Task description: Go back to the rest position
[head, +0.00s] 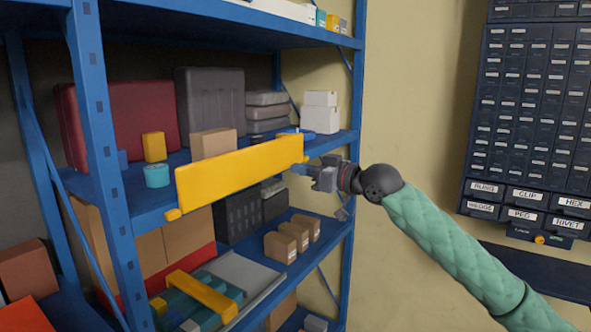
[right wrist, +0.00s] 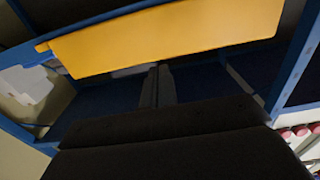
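My right gripper (head: 308,170) reaches in from the right in the head view, beside the right end of a long yellow panel (head: 240,172). In the right wrist view its two fingers (right wrist: 158,82) are close together with nothing visible between them. The yellow panel (right wrist: 170,38) lies beyond the fingertips there; I cannot tell whether they touch it. The panel runs along the front of the blue rack's middle shelf (head: 150,208). My left gripper is not in view.
The blue rack's front right post (head: 352,100) stands close to my gripper. The shelf holds a red case (head: 130,110), a grey case (head: 210,105) and white boxes (head: 320,112). A drawer cabinet (head: 530,110) hangs at right. Bare wall (head: 415,90) lies between.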

